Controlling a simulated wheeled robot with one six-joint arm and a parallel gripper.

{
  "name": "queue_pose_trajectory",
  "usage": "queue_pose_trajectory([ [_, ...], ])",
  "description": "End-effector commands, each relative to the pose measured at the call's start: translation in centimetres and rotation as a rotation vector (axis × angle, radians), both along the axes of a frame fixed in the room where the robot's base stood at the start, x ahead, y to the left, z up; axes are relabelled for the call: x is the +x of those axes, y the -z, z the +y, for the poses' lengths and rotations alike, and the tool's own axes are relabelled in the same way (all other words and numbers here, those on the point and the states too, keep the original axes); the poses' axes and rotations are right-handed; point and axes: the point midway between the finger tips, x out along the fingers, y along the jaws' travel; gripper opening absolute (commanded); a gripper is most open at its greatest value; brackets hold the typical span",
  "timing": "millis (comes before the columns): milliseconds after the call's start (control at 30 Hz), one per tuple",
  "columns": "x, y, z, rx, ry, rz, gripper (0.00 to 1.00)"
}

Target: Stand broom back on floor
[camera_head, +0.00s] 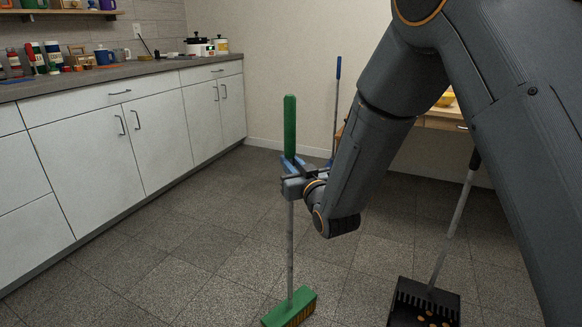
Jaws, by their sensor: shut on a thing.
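The broom (290,240) has a green grip at the top, a thin grey stick and a green head (290,308) with brownish bristles. It is close to upright, with its head at the bottom near the grey tiled floor (205,265). I cannot tell whether the bristles touch the floor. My gripper (290,172) is shut on the broom's handle, just below the green grip. The fingers partly hide the handle there.
A black long-handled dustpan (425,302) with small orange-brown pieces in it stands at the lower right. A blue-handled tool (337,95) stands near the back wall. White cabinets (115,140) line the left. A wooden table (440,120) is partly behind my arm. The floor left of the broom is clear.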

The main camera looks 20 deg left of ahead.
Motion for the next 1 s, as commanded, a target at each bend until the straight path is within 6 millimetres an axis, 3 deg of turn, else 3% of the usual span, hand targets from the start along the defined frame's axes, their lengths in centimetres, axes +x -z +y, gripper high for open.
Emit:
queue_pose_trajectory([
  [400, 0.05, 0.73, 0.03, 0.003, 0.0, -0.003, 0.0],
  [433, 0.01, 0.88, 0.01, 0.001, 0.0, -0.001, 0.17],
  [533, 0.01, 0.81, 0.01, 0.001, 0.0, -0.001, 0.34],
  [900, 0.0, 0.35, 0.0, 0.001, 0.0, -0.002, 0.34],
  [1000, -0.82, 0.53, -0.74, 0.0, 0.0, 0.0, 0.34],
])
